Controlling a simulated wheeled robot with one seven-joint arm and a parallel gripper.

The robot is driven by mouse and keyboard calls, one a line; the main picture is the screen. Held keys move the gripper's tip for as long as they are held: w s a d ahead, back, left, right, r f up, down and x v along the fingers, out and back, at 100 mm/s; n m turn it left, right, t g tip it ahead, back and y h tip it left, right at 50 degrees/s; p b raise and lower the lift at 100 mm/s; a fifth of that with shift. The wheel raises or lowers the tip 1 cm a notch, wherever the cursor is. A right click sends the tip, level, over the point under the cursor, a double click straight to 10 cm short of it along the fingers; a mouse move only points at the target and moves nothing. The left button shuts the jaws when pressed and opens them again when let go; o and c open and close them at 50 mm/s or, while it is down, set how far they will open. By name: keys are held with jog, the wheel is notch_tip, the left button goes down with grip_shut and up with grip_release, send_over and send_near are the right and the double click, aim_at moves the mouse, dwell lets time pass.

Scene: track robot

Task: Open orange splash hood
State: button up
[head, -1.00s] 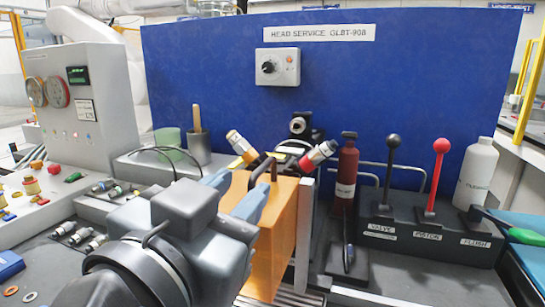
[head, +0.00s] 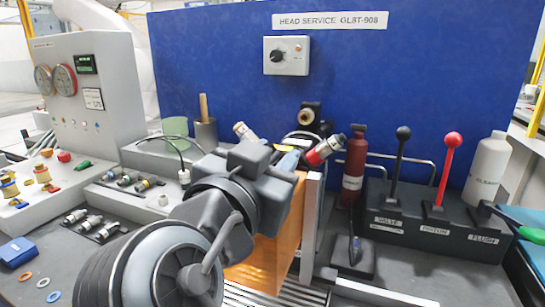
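The orange splash hood (head: 272,252) stands upright in the middle of the bench, beside a pale upright post (head: 311,225). My arm covers its left and upper part. My gripper (head: 284,160) is at the hood's top edge, with a blue-grey finger showing there. The wrist hides the other finger and the hood's dark handle, so I cannot tell whether the fingers are open or shut on it.
Behind the hood are a black fitting (head: 310,118) and a red-and-white connector (head: 326,149). To the right stand a dark red bottle (head: 354,168), black lever (head: 399,160) and red lever (head: 447,165). A gauge cabinet (head: 90,85) is at left. A blue panel (head: 420,80) closes the back.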

jog(key=shift+c, duration=0.2)
grip_shut()
dwell(0.3)
